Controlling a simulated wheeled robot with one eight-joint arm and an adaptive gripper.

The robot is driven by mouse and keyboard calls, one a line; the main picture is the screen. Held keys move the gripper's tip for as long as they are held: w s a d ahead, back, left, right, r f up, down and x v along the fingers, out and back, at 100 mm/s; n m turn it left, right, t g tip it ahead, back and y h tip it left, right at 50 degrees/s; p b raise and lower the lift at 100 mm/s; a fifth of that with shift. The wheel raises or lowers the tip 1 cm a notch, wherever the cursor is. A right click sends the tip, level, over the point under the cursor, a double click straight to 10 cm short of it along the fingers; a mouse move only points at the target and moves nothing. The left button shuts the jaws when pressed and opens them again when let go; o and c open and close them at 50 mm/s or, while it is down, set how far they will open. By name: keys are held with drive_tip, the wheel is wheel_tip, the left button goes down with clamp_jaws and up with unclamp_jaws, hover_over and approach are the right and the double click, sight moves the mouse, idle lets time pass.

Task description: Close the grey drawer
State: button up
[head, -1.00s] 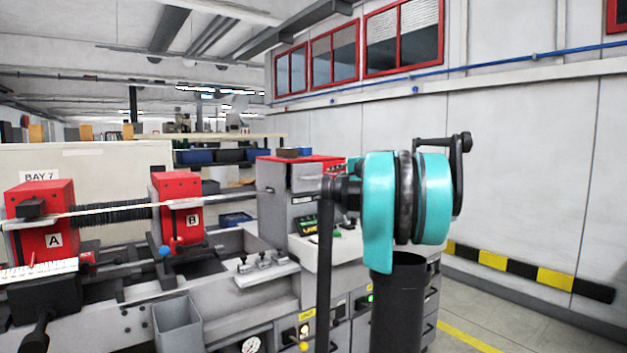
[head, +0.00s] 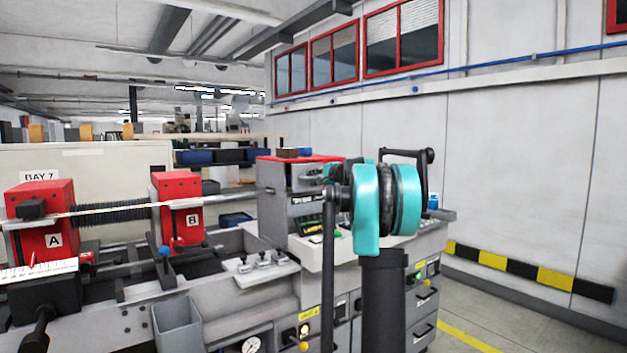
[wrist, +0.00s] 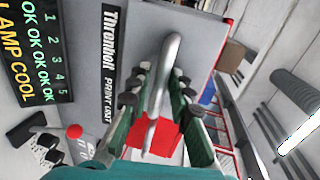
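A grey panel marked "PRINT UNIT" (wrist: 125,40) with a grey bar handle (wrist: 168,75) fills the upper middle of the wrist view. My gripper (wrist: 160,78) has its green, black-padded fingers apart, one on each side of the bar; I see no clear contact. Grey drawers with dark handles (head: 424,330) show low on the machine's right end and look shut. I cannot tell which front is the task's grey drawer.
A green-text display (wrist: 38,60) and small levers (wrist: 45,150) lie left of my fingers in the wrist view. Red blocks A (head: 40,220) and B (head: 182,207) stand on the machine's left. Open floor (head: 490,325) lies at the right.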

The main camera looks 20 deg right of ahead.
clamp_jaws()
drive_tip(key=shift+r+x, duration=0.2)
drive_tip(key=shift+x, duration=0.8)
drive_tip(key=shift+r+x, duration=0.25)
drive_tip(key=shift+x, duration=0.8)
drive_tip(key=shift+r, duration=0.1)
drive_tip(key=shift+c, duration=0.2)
unclamp_jaws()
drive_tip(key=shift+w, duration=0.15)
drive_tip(key=shift+o, duration=0.2)
